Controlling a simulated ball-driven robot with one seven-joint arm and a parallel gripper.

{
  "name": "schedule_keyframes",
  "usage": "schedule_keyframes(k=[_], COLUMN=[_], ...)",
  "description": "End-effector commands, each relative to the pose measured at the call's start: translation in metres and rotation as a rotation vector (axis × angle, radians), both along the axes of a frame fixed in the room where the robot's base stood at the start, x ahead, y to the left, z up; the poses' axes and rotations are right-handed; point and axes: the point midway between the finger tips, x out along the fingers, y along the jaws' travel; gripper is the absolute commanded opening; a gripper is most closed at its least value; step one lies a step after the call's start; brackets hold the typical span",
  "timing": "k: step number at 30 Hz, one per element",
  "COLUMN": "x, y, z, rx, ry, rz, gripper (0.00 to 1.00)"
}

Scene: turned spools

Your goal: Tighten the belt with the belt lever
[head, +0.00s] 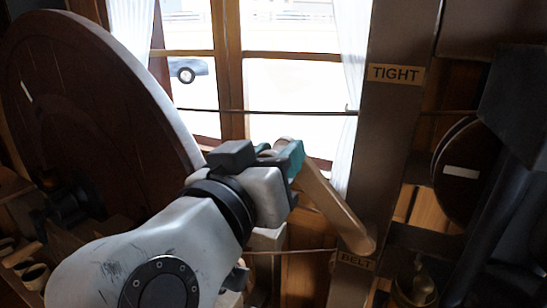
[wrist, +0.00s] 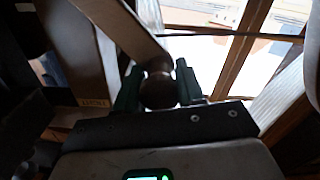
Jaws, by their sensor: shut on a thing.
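The belt lever (head: 328,203) is a pale wooden arm, joined at its lower right end to a dark post (head: 385,140). It slants up and left from there. My gripper (head: 284,152) has teal fingers and is shut on the lever's free end. In the wrist view, my gripper (wrist: 158,88) has a finger on each side of the lever's round brown knob (wrist: 158,90). The belt (head: 275,111) is a thin dark cord running across the window, with a lower run near the lever's pivot. Both visible runs look nearly straight.
A small dark pulley (head: 468,172) is at right. The post carries a TIGHT label (head: 396,74) high up and a BELT label (head: 357,260) below the pivot. A window (head: 290,85) is behind.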

Motion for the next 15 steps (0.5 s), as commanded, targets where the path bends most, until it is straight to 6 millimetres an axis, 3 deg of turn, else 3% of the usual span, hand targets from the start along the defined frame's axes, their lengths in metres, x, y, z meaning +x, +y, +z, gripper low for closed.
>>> schedule_keyframes(k=[15], x=[-0.016], y=[-0.042], z=[0.029], rx=[0.308], ry=[-0.114], rz=[0.006], gripper=[0.0])
